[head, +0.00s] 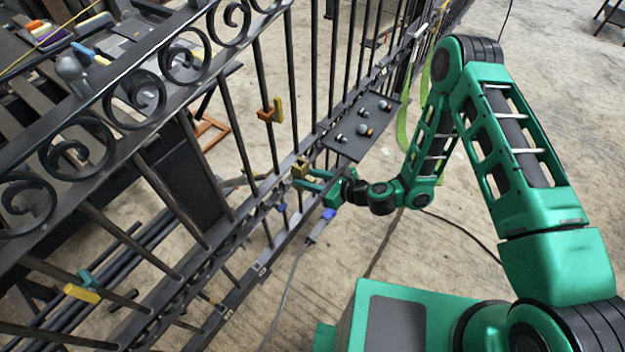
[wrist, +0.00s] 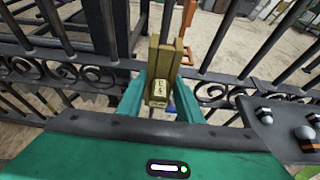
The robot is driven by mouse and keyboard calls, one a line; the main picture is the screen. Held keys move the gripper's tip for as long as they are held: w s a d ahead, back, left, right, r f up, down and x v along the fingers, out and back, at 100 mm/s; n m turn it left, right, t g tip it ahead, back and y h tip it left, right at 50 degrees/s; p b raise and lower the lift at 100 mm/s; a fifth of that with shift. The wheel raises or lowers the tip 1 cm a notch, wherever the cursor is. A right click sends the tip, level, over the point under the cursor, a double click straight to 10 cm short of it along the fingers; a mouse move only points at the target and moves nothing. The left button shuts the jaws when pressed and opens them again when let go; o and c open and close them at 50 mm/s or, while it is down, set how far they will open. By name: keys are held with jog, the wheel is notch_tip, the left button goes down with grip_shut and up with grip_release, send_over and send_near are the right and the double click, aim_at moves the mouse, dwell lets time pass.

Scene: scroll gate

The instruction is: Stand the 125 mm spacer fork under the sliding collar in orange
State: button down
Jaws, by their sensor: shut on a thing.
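The brass-coloured spacer fork (head: 299,170) is in my gripper (head: 318,183), low in front of the gate bars. In the wrist view the fork (wrist: 165,72) stands roughly upright between my teal fingers (wrist: 160,97), a pale label facing me; I cannot read the label surely. A bar rises behind its prongs; I cannot tell whether they are around it. The orange sliding collar (head: 265,114), with a yellow part beside it, sits on a gate bar above and left of the gripper, apart from the fork. My gripper is shut on the fork.
A dark plate (head: 358,128) with several knobs juts from the gate right of my gripper; it also shows in the wrist view (wrist: 262,128). A teal collar (head: 88,278) with a yellow part is at lower left. Scrollwork (head: 147,94) runs along the gate. A cable lies on the floor.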

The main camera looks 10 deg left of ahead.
aim_at(305, 169)
jog(key=w+a, duration=0.4)
jog(key=a, duration=0.5)
jog(key=shift+a, duration=0.25)
dwell(1.0)
jog(key=shift+a+r, duration=0.35)
jog(key=shift+a, duration=0.2)
dwell(1.6)
jog(key=shift+s, duration=0.1)
jog(key=c, duration=1.2)
grip_release()
jog(key=shift+f, duration=0.15)
jog(key=shift+o, duration=0.2)
jog(key=shift+d+f, duration=0.2)
jog(key=shift+d, duration=0.05)
jog(key=shift+s+d+r, duration=0.1)
jog(key=shift+d+r, duration=0.05)
jog(key=shift+d, duration=0.3)
jog(key=v, duration=0.9)
jog(key=shift+s+d+r, duration=0.2)
jog(key=shift+d, duration=0.05)
